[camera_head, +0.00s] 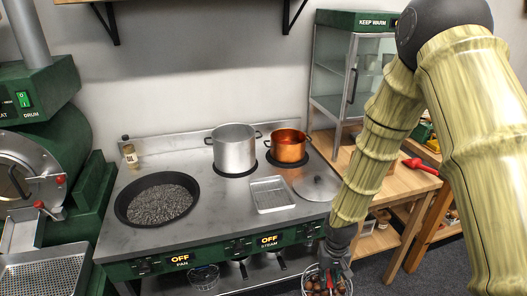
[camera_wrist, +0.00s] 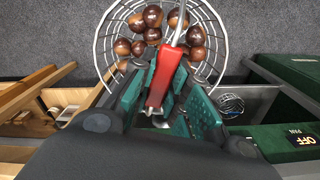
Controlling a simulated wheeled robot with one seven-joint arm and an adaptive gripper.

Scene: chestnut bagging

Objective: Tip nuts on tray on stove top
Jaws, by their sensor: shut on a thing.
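My gripper (camera_head: 337,262) is low in front of the stove's right front corner. In the wrist view its teal fingers (camera_wrist: 165,100) are shut on the red handle (camera_wrist: 164,78) of a round wire basket (camera_wrist: 222,45). Several brown chestnuts (camera_wrist: 152,17) lie in the basket. The basket also shows at the bottom edge of the head view (camera_head: 347,291), partly cut off, below the stove top. A small metal tray (camera_head: 272,195) lies on the stove top (camera_head: 225,212), right of the middle, and looks empty. My gripper is apart from the tray, lower and to its right.
A wide black pan (camera_head: 157,199) with dark grains sits on the stove's left. A steel pot (camera_head: 234,148) and a copper pot (camera_head: 288,146) stand behind the tray. A round lid (camera_head: 316,186) lies right of it. A glass cabinet (camera_head: 345,75) stands on the wooden table.

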